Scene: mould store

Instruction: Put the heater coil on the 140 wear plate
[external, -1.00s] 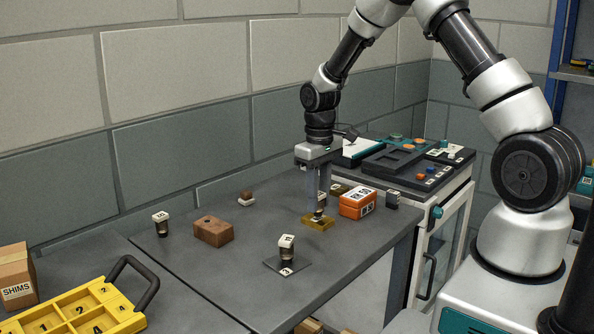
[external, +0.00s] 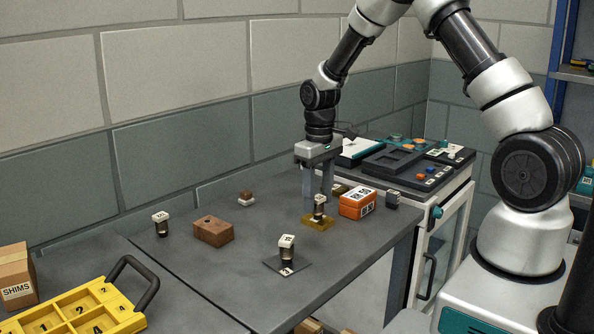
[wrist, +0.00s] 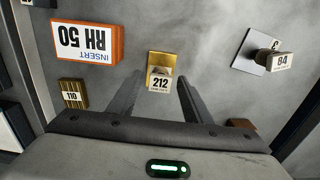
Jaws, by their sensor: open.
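A small dark cylinder with a white cap (external: 319,201), probably the heater coil, stands upright on a brass-coloured plate (external: 308,223). In the wrist view its cap (wrist: 160,83) reads 212, above the plate's yellow edge (wrist: 163,58). The plate's own number is not legible, so I cannot tell whether it is the 140 wear plate. My gripper (external: 317,200) is open and empty, its fingers pointing down just behind and above the cylinder. A similar capped piece (external: 286,246), marked 84 in the wrist view (wrist: 282,61), stands on a dark plate (external: 275,265).
An orange insert box (external: 357,203) marked RH 50 is close on the right. A brass block marked 110 (wrist: 72,94) lies beyond it. A brown block (external: 213,231) and another capped cylinder (external: 161,224) stand left. A yellow tray (external: 128,318) is front left.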

